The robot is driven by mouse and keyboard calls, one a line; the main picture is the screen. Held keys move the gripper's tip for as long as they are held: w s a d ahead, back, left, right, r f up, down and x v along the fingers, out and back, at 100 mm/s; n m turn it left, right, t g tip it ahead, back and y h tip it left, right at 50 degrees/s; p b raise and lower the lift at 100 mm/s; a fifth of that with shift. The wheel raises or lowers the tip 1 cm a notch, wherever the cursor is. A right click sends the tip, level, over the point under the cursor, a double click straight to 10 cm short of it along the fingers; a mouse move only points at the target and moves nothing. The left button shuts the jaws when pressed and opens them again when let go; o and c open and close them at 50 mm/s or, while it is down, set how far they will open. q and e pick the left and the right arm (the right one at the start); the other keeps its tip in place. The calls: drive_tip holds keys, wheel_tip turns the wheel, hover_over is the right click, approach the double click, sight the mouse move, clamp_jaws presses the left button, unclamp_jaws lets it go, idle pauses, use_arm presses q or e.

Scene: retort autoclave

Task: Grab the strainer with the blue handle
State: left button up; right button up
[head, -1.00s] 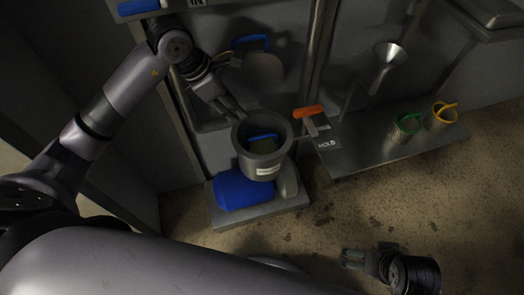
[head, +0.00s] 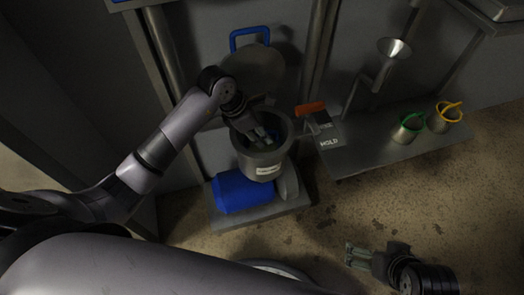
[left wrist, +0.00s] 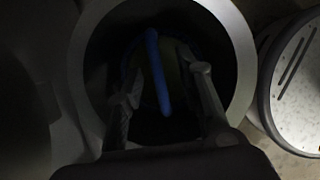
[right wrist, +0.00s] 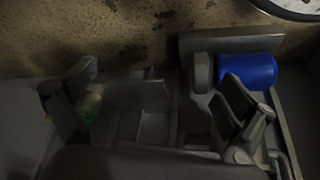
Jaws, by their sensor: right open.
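The strainer's blue handle (left wrist: 157,70) stands up inside the grey round vessel (head: 262,164), with the strainer body dark and mostly hidden below it. A bit of blue shows beside my left gripper in the head view. My left gripper (head: 262,138) reaches down into the vessel's mouth. In the left wrist view its fingers (left wrist: 165,85) are apart, one on each side of the blue handle, with gaps visible. My right gripper (head: 350,256) is open and empty over the floor, away from the vessel; its spread fingers show in the right wrist view (right wrist: 155,90).
A blue cylinder (head: 238,190) lies on the low base below the vessel. A round lid with a blue handle (head: 250,38) is behind. An orange-handled lever (head: 310,108) is right of the vessel. Strainers with green (head: 408,128) and yellow (head: 444,116) handles stand on the right shelf.

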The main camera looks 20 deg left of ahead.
use_arm(q)
drive_tip(key=shift+x, duration=0.9)
drive_tip(key=shift+w+a, duration=0.1)
use_arm(e)
drive_tip(key=w, duration=0.1)
drive_tip(key=t, duration=0.1)
drive_tip(key=w+a, duration=0.1)
drive_tip(key=shift+w+r, duration=0.35)
drive_tip(key=shift+r, duration=0.05)
use_arm(q)
drive_tip(key=shift+c, duration=0.3)
clamp_jaws()
use_arm(e)
drive_tip(key=shift+d, duration=0.1)
